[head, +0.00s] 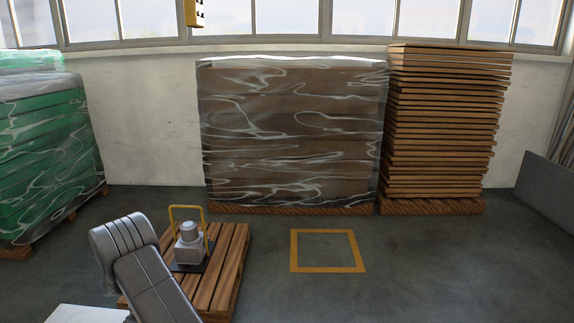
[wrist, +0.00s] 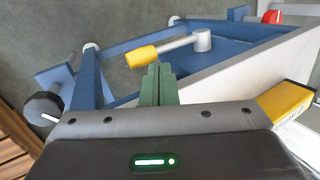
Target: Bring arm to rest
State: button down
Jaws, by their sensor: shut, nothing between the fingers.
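My gripper (wrist: 158,85) shows at the middle of the wrist view, its two green fingers closed together with nothing between them. Beyond the fingertips is a lever with a yellow grip (wrist: 141,57) and a grey arm, fixed to a blue frame (wrist: 235,50). The fingers appear just below the yellow grip in the picture; I cannot tell whether they touch it. In the head view my grey arm (head: 150,270) is bent at the lower left, and the gripper is out of sight there.
A wooden pallet (head: 232,262) carries a grey device (head: 189,247) with a yellow hoop, close to my arm. Wrapped boxes (head: 290,130), stacked boards (head: 445,120) and a green wrapped load (head: 45,155) stand behind. A yellow floor square (head: 327,232) is empty. A red knob (wrist: 272,17) tops the frame.

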jog(key=w+r+p, duration=0.1)
jog(key=w+r, duration=0.7)
jog(key=s+f+b, duration=0.1)
jog(key=s+f, duration=0.7)
jog(key=shift+a+f+b, duration=0.1)
jog(key=shift+f+b, duration=0.2)
jog(key=shift+b, duration=0.1)
jog(key=shift+p, duration=0.35)
jog(key=shift+s+r+p, duration=0.5)
jog(key=shift+r+p, duration=0.35)
jog(key=shift+p, duration=0.1)
jog(key=s+r+t+b, duration=0.1)
jog(key=s+r+t, duration=0.2)
jog(key=s+t, duration=0.5)
jog(key=shift+s+r, duration=0.35)
jog(key=shift+s, duration=0.8)
